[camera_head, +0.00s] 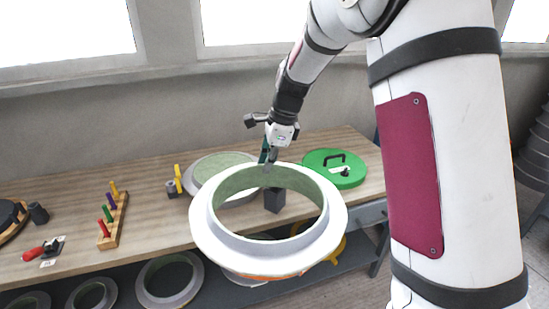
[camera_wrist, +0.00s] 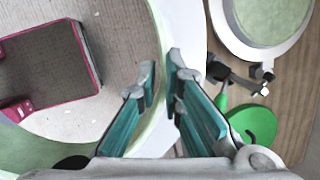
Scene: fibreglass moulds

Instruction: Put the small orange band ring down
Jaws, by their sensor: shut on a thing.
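My gripper (camera_head: 270,160) is shut on the far rim of a large white ring with a pale green inner wall (camera_head: 207,226). A strip of orange shows low on the ring's near side. The ring hangs roughly level in front of the bench, its far part overlapping the bench edge in the head view. In the wrist view the fingers (camera_wrist: 165,85) sit on either side of the ring's wall (camera_wrist: 160,30), and the ring's opening lies to the left. The ring's underside is hidden.
The wooden bench (camera_head: 150,205) bears another white ring with a green middle (camera_head: 205,163), a green disc with a black handle (camera_head: 325,158), a dark block (camera_head: 274,200) and a peg rack (camera_head: 113,222). More rings (camera_head: 168,280) lie on the shelf below. Bare wood shows left of centre.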

